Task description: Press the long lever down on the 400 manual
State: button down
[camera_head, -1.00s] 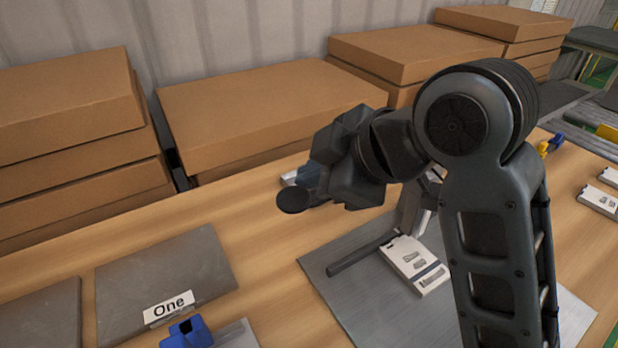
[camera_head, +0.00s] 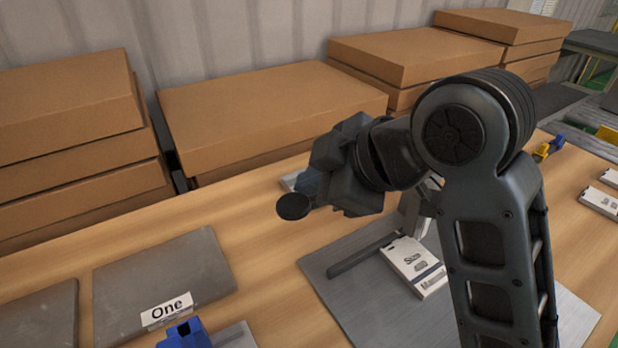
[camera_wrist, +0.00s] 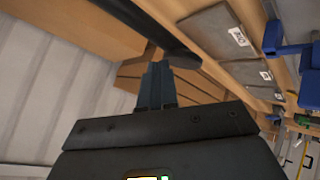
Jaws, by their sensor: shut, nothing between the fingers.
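The 400 manual (camera_head: 418,268) is a pale base with a "Size 400 Manual" label on a grey metal plate (camera_head: 345,300). A grey upright part rises behind the label, partly hidden by my arm. A round black knob (camera_head: 293,206) shows just left of my gripper (camera_head: 310,186); it looks like the end of the long lever, whose shaft is hidden in the head view. In the wrist view a dark bar (camera_wrist: 152,25), probably the lever, crosses just beyond my fingertips (camera_wrist: 157,68). My blue-grey fingers are shut and empty. I cannot tell whether they touch the bar.
A dark flat bar (camera_head: 358,256) extends left from the base. Stacked cardboard boxes (camera_head: 270,115) line the wall behind. A grey plate labelled "One" (camera_head: 165,275) and a blue part (camera_head: 185,333) are at left. Blue and yellow parts (camera_head: 548,150) lie at right.

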jog(key=shift+a+f+b, duration=0.1)
jog(key=shift+f+b, duration=0.7)
jog(key=shift+f, duration=0.5)
dwell(1.0)
jog(key=shift+s, duration=0.1)
dwell(0.4)
notch_tip(320, 180, up, 6)
jog(key=p, duration=0.6)
jog(key=shift+w+d+r, duration=0.2)
jog(key=shift+d+r, duration=0.05)
dwell(0.4)
jog(key=r+p, duration=0.4)
jog(key=r, duration=0.1)
jog(key=shift+w+d, duration=0.15)
jog(key=shift+d, duration=0.05)
dwell(0.9)
